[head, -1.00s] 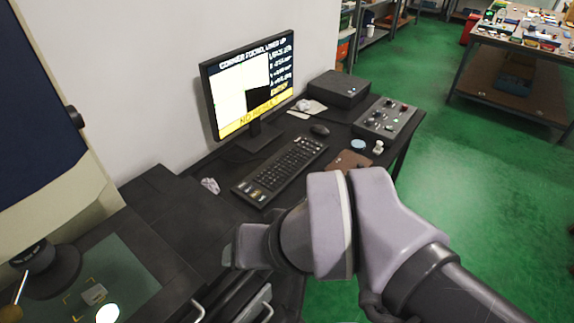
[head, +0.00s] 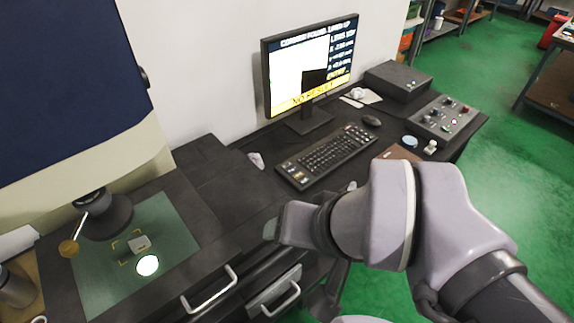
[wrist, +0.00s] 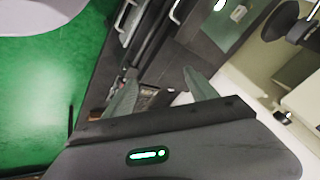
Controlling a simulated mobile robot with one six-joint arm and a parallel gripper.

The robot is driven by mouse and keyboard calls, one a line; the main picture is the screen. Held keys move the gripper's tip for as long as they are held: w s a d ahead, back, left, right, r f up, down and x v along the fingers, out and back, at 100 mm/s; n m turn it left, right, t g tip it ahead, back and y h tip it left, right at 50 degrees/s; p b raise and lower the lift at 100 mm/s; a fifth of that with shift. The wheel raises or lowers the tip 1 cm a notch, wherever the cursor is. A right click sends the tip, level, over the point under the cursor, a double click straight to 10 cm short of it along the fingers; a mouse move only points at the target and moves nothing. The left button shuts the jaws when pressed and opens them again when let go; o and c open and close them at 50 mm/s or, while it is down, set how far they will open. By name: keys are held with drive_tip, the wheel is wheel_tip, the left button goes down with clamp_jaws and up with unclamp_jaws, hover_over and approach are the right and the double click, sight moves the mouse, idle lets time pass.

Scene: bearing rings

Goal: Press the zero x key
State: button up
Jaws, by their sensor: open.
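A black keyboard (head: 326,157) lies on the dark desk in front of the monitor (head: 310,68). It has a few light and orange keys at its near left end; their labels are too small to read, so I cannot tell which is zero x. The screen reads "corner found, lined up" at the top, with "no result" on a yellow band below. In the wrist view my gripper (wrist: 162,90) is open, its two fingers apart with nothing between them. In the head view my arm stands in front of the desk, and the fingertips cannot be made out clearly.
A measuring stage (head: 178,225) with a small grey block (head: 139,243) and a bright light spot is at left. A mouse (head: 371,121), a control box (head: 444,116) and a black box (head: 398,80) stand right of the keyboard. Drawer handles (head: 210,290) stick out in front.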

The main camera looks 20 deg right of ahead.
clamp_jaws()
idle(1.7)
